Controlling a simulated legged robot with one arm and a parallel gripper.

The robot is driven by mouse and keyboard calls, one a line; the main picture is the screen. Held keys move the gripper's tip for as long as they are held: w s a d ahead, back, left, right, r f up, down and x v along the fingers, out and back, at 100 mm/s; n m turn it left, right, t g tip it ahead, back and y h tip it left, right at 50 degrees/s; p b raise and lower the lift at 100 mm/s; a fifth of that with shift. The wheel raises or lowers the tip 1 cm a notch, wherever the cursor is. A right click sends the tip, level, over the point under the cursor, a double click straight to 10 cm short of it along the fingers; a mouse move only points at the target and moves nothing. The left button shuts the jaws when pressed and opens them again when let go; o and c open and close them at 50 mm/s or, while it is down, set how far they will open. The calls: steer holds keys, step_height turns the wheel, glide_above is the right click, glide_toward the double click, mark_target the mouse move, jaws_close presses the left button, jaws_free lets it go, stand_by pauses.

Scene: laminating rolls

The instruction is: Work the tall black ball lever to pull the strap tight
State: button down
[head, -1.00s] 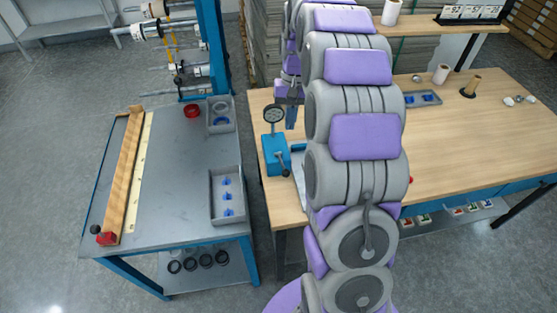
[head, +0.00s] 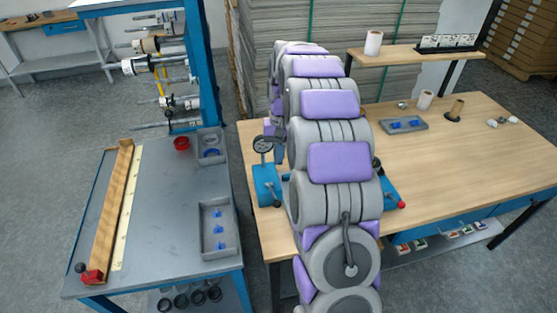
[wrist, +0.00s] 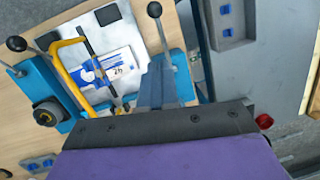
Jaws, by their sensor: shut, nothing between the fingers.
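A lever with a black ball (wrist: 154,10) stands in the wrist view, its metal rod running down beside my gripper (wrist: 164,68). The same front-left ball lever (head: 277,203) seems to show in the head view. My gripper is shut and empty, apart from the ball. A second black-ball lever (wrist: 16,44) stands at the blue fixture's far left in the wrist view. A yellow bent handle (wrist: 65,72) arches beside a white plate (wrist: 112,35) bearing a blue-and-white pack (wrist: 118,68). I cannot clearly make out the strap. My arm hides much of the fixture in the head view.
The fixture stands on a wooden table (head: 480,140). A shelf (head: 425,55) stands behind. The wooden table's right side has free room.

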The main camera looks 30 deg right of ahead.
steer(key=b, duration=0.2)
glide_above(273, 194)
steer(key=d, duration=0.2)
steer(key=w+d+x, duration=0.1)
steer(key=x, duration=0.6)
steer(key=shift+s+a+f+b, duration=0.25)
steer(key=shift+s+a+f, duration=0.3)
steer(key=shift+s, duration=0.25)
steer(key=shift+s+a+f+b, duration=0.2)
steer(key=shift+s+a+f, duration=0.2)
steer(key=shift+s+f, duration=0.35)
